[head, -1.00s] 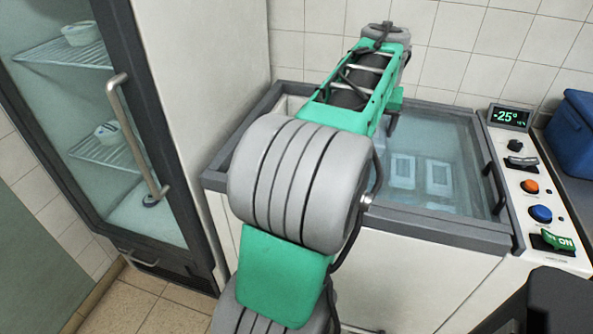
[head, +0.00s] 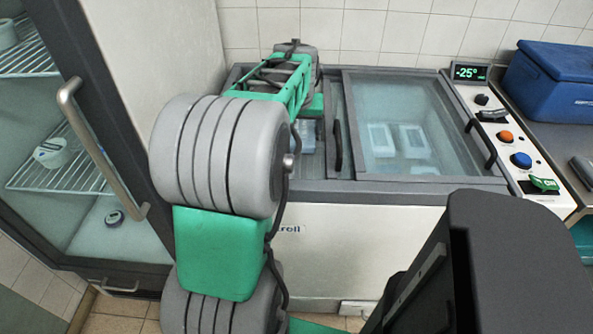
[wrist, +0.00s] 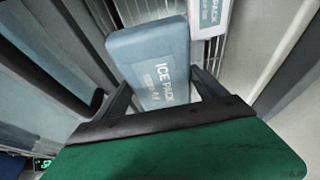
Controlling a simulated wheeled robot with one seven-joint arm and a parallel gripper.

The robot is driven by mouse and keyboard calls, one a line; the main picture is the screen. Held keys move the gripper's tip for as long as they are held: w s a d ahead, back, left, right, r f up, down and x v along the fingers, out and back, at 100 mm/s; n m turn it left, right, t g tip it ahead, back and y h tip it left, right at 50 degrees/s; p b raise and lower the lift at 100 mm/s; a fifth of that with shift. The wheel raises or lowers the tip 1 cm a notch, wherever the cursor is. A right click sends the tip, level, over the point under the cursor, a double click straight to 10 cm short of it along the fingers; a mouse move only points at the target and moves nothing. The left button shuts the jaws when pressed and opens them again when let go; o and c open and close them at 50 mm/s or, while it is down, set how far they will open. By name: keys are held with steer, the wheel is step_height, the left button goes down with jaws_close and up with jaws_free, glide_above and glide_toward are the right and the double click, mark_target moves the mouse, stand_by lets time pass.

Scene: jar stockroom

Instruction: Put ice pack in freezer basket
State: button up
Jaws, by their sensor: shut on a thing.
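In the wrist view, a blue-grey ice pack (wrist: 150,52) with "ICE PACK" lettering stands between the two fingers of my gripper (wrist: 163,92). My gripper is shut on it. Wire bars of the freezer basket (wrist: 237,45) show beyond the pack. A second, pale pack (wrist: 209,18) with a label lies by the bars. In the head view the chest freezer (head: 400,190) has its left part uncovered, and my arm reaches over that opening.
The sliding glass lid (head: 440,120) covers the freezer's right side, with pale packs visible below it. A control panel (head: 510,140) and a blue cooler box (head: 555,85) stand at right. A glass-door fridge (head: 90,140) stands close on the left.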

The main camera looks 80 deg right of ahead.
mark_target(298, 153)
step_height(298, 153, down, 16)
steer(key=shift+f+b, duration=0.2)
steer(key=shift+b, duration=0.7)
steer(key=shift+f, duration=0.15)
steer(key=o, duration=1.7)
steer(key=shift+o, duration=0.2)
steer(key=shift+r, duration=0.4)
steer(key=p+v, duration=0.1)
steer(key=v, duration=1)
steer(key=shift+a+r, duration=0.15)
steer(key=shift+a, duration=0.05)
